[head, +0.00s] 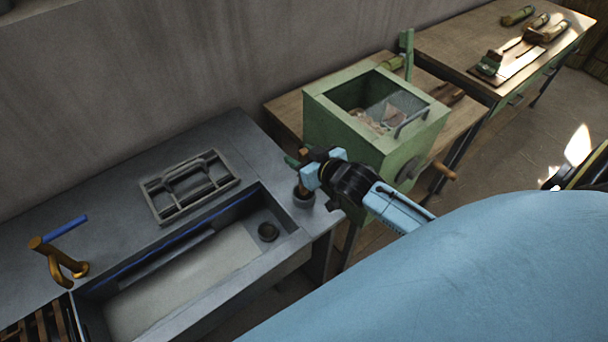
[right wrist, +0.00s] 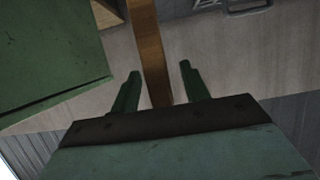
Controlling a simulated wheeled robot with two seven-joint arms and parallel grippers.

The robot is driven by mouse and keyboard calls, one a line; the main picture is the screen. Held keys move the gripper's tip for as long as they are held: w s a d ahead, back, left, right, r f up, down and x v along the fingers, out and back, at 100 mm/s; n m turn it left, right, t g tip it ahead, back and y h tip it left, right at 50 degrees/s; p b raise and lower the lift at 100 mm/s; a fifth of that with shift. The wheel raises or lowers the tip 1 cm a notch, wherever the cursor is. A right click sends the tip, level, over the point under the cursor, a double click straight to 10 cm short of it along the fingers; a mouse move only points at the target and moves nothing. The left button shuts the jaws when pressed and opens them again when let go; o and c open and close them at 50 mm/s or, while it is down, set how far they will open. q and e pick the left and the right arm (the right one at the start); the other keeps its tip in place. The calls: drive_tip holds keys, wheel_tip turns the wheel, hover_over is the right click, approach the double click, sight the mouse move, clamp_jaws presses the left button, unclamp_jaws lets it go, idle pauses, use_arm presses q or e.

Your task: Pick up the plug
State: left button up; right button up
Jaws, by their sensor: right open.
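The plug (head: 303,199) is a dark grey round piece with a brown wooden handle, standing on the counter's right end beside the sink. My right gripper (head: 300,163) is at the handle, above the grey base. In the right wrist view, the open green fingers of my right gripper (right wrist: 160,82) have the wooden handle (right wrist: 149,50) between them, with a gap visible on the right side. The plug's grey base does not show in that view. My left gripper is not in view.
The sink (head: 185,282) has a dark drain hole (head: 267,232) near its right end. A grey rack (head: 190,186) lies behind it, and a brass tap (head: 62,262) stands at left. A green box (head: 372,120) with a crank stands close to my right gripper.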

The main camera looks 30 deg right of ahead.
drive_tip(key=shift+w+a+f, duration=0.1)
drive_tip(key=shift+w+f, duration=0.1)
drive_tip(key=shift+w, duration=0.25)
clamp_jaws()
